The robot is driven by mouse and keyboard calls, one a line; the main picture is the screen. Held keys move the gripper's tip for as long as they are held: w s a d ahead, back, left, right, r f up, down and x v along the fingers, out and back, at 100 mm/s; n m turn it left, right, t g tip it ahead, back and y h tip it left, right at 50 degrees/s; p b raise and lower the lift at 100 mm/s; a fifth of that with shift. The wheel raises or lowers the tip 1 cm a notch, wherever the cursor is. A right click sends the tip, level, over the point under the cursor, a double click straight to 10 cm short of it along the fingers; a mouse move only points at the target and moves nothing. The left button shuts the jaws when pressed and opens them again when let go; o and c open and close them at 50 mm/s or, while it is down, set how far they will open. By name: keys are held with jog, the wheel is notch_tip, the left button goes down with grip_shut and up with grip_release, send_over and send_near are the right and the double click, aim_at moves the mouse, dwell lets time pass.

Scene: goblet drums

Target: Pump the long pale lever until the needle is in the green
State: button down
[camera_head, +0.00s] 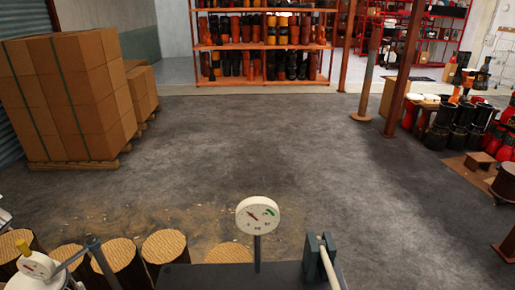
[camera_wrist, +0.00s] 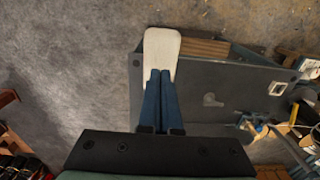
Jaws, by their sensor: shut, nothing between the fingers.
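A round white gauge (camera_head: 258,215) stands on a post at the bench. Its red needle points to the upper left, and its green band is at the upper right, so the needle is outside the green. The pale lever (camera_head: 329,268) shows at the bottom of the head view beside dark upright parts, running out of frame. In the wrist view a broad pale piece, apparently the lever (camera_wrist: 161,48), lies beyond my gripper (camera_wrist: 161,73). The blue fingers are shut together with nothing between them and overlap the pale piece. I cannot tell whether they touch it.
The dark bench (camera_wrist: 210,88) carries tools at its right end. Another white dial (camera_head: 37,265) and several round wooden blocks (camera_head: 164,246) are at lower left. Stacked cartons (camera_head: 70,95) stand at left, drum shelves (camera_head: 263,45) behind. The middle floor is clear.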

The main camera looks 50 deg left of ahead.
dwell(0.3)
notch_tip(320, 180, down, 19)
jog(key=b, duration=1.2)
notch_tip(320, 180, up, 19)
jog(key=p, duration=1.7)
jog(key=shift+s+d+r, duration=0.1)
jog(key=shift+d+r, duration=0.05)
notch_tip(320, 180, down, 19)
jog(key=a+b, duration=0.1)
jog(key=b, duration=1.1)
jog(key=r+p, duration=1.2)
jog(key=d+r+p, duration=0.1)
jog(key=r+p, duration=0.6)
jog(key=shift+s+d, duration=0.1)
jog(key=shift+f, duration=0.15)
